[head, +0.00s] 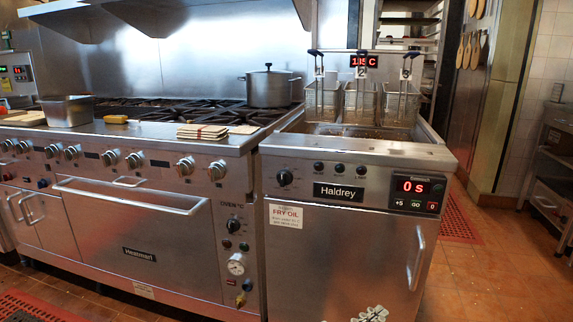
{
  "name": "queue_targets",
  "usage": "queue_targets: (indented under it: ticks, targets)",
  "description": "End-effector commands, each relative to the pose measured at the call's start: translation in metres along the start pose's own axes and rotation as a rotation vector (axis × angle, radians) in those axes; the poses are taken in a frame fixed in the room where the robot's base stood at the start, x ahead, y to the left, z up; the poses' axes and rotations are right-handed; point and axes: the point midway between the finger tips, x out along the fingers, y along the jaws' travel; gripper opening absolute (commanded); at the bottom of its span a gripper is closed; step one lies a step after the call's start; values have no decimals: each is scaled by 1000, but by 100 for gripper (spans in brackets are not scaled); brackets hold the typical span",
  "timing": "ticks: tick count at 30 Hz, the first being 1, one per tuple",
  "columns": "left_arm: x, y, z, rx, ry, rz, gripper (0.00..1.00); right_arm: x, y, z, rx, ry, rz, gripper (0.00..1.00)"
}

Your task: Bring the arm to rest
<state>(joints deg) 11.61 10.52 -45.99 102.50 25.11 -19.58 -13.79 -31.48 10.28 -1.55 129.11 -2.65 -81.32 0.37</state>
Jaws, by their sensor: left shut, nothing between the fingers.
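My left gripper (370,314) shows only as a small pale grey piece at the bottom edge of the head view, in front of the lower part of the fryer door. It is shut and empty; most of it and its arm are cut off below the frame. My right gripper is not in view. The steel fryer (340,238), marked Haldrey, stands in front of me with its door closed. Its small display reads 0 s.
Several wire baskets (360,103) hang over the fryer vat. The stove (130,235) stands to the left, with a lidded pot (269,88), a steel pan (67,110) and a stack of flat pieces (202,131) on top. The tiled floor (505,275) at the right is mostly clear.

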Motion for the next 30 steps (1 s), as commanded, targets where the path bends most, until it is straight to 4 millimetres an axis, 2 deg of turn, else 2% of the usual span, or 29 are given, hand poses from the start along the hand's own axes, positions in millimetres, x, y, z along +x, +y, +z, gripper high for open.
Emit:
queue_targets:
  ticks: [1,3,9,18,20,26,29,30]
  targets:
    - [-10,-13,19,28,-35,-9,0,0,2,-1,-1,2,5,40]
    - [-24,-28,41,60,-79,-21,0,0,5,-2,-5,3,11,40]
    - [-64,-72,93,144,-193,-50,0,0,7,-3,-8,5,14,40]
    - [-127,-132,148,250,-343,-90,0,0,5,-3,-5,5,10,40]
    - [-142,-130,159,219,-403,-115,0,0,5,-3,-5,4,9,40]
    - [-207,-147,194,159,-618,-218,0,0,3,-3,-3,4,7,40]
    - [-250,-156,211,127,-737,-285,0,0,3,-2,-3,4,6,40]
    - [-270,-160,218,114,-791,-316,0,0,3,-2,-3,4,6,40]
